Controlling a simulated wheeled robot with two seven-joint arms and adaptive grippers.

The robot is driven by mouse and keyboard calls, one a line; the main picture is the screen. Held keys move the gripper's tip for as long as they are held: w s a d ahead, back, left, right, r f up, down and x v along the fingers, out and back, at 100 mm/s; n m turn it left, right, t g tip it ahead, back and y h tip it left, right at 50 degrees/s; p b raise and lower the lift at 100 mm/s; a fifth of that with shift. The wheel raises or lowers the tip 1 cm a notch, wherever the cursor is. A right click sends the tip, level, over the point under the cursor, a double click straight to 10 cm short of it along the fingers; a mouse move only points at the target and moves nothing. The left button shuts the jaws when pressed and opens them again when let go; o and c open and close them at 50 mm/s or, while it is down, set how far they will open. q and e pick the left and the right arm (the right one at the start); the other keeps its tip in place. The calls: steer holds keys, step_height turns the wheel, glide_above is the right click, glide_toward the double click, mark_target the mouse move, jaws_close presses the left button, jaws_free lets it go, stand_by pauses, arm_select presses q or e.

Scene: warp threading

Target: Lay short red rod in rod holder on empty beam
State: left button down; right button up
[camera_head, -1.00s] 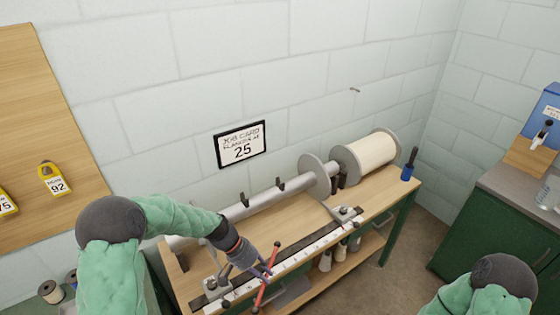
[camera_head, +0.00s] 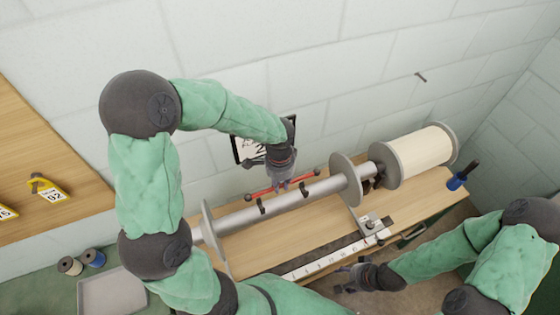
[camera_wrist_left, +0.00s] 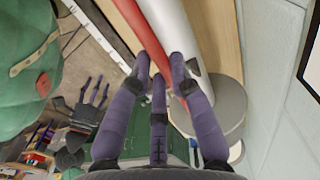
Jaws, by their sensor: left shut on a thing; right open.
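The short red rod (camera_head: 259,191) is in my left gripper (camera_head: 281,184), whose fingers are shut on its middle. The rod lies along the grey empty beam (camera_head: 240,220), at its wall side in the head view. The rod holder is a pair of black hooks on the beam, one to the left (camera_head: 262,206) and one to the right (camera_head: 306,188). I cannot tell whether the rod touches the hooks. In the left wrist view the rod (camera_wrist_left: 132,20) runs close beside the pale beam (camera_wrist_left: 170,25). My right gripper (camera_head: 347,279) is open and empty, in front of the bench.
A full cream spool (camera_head: 422,158) stands at the bench's right end, with a blue-handled tool (camera_head: 461,176) beside it. A white ruled strip (camera_head: 318,262) runs along the front edge. The framed job card (camera_head: 243,150) on the wall is partly behind my left gripper.

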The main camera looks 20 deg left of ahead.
arm_select(q)
steer(key=shift+a+f, duration=0.1)
steer(key=shift+f+b, duration=0.35)
steer(key=shift+b, duration=0.15)
steer(key=shift+f+b, duration=2.75)
steer(key=shift+f, duration=0.75)
steer(key=shift+f+b, duration=0.4)
steer(key=shift+f, duration=0.05)
steer(key=c, duration=1.1)
jaws_free()
steer(key=shift+o, duration=0.2)
step_height(320, 180, up, 12)
steer(key=shift+w+r, duration=0.1)
